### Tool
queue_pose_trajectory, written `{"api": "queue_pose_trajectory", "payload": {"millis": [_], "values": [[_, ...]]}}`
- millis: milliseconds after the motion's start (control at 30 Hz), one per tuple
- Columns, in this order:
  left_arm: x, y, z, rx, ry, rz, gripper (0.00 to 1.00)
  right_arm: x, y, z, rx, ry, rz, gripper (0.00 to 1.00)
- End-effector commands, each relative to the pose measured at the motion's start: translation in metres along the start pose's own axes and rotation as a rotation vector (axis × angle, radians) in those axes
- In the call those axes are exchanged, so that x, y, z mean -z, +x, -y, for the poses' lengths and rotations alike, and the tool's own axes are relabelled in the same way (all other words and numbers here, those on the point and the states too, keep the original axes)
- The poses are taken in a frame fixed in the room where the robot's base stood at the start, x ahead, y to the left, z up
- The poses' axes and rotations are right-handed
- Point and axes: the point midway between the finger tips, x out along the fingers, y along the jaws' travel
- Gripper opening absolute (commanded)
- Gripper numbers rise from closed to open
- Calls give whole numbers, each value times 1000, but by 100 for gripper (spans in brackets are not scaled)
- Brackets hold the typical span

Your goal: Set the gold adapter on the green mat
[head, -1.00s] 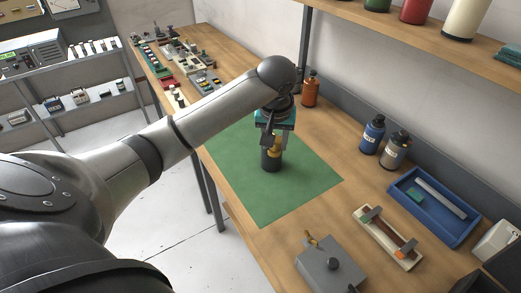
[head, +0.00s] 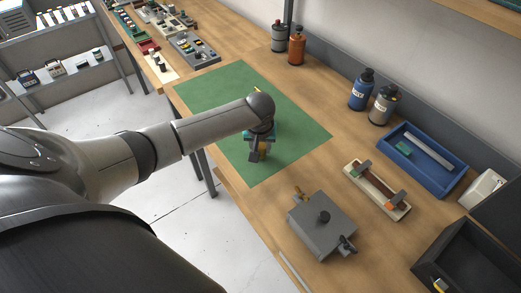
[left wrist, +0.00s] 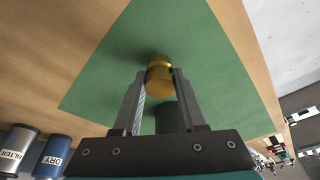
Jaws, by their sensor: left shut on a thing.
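The gold adapter (left wrist: 160,78) is a short round piece held between the fingertips of my left gripper (left wrist: 159,74) in the left wrist view. The green mat (head: 205,92) lies on the bench, and it also fills the background of the left wrist view (left wrist: 105,75). My left gripper (head: 257,157) points down over the mat's front part in the head view. A dark shadow lies on the mat close around the adapter. I cannot tell whether the adapter touches the mat. My fingers hide most of it in the head view. My right gripper is not in view.
A grey box (head: 322,226) is in front of the mat. A cream tray (head: 400,209), a blue tray (head: 455,180) and bottles (head: 361,92) are to the right. Mat around the gripper is clear.

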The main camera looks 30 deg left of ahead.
Motion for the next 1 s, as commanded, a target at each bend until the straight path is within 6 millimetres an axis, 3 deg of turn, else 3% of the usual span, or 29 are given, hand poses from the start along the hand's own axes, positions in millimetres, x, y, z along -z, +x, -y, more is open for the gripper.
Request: {"api": "queue_pose_trajectory", "payload": {"millis": [100, 500, 533, 767, 1000], "values": [[-2, 11, 0, 0, 0, -2, 0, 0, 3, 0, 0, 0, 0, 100], [-4, 15, -1, -2, 0, -2, 0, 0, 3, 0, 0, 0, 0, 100], [-4, 15, -1, -2, 0, -2, 43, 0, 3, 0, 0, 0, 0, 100], [-4, 14, 0, -1, 0, -2, 69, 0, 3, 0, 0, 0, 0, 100], [-3, 14, 0, -1, 0, -2, 71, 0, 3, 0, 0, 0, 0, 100]]}}
